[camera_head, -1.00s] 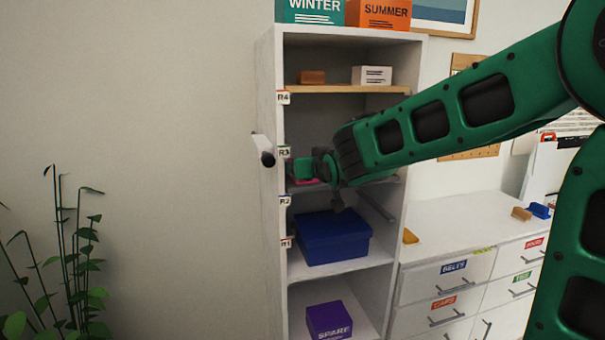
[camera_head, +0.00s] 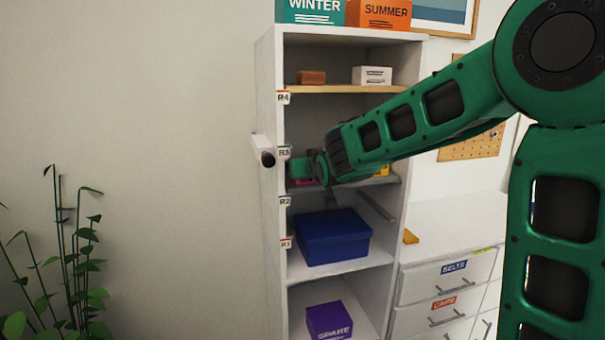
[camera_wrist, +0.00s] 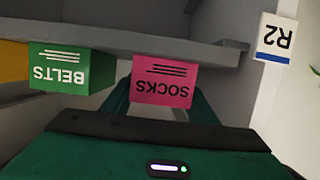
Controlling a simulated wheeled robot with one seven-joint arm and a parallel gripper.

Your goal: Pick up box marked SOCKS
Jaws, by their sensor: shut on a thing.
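The pink SOCKS box (camera_wrist: 163,82) is between the two green fingers of my gripper (camera_wrist: 160,100) in the wrist view, where its label appears upside down. My gripper is shut on it. In the head view my gripper (camera_head: 304,170) is at the wardrobe's middle shelf, and only a small pink part of the box (camera_head: 303,181) shows beside it. The box overlaps the shelf's front edge in the wrist view; I cannot tell whether it still touches the shelf.
A green BELTS box (camera_wrist: 70,70) stands beside the SOCKS box, with a yellow box (camera_wrist: 14,62) beyond it. The wardrobe's left side wall carries the R2 tag (camera_wrist: 275,38). A blue box (camera_head: 333,238) is on the shelf below. A pale handle (camera_head: 262,150) sticks out at left.

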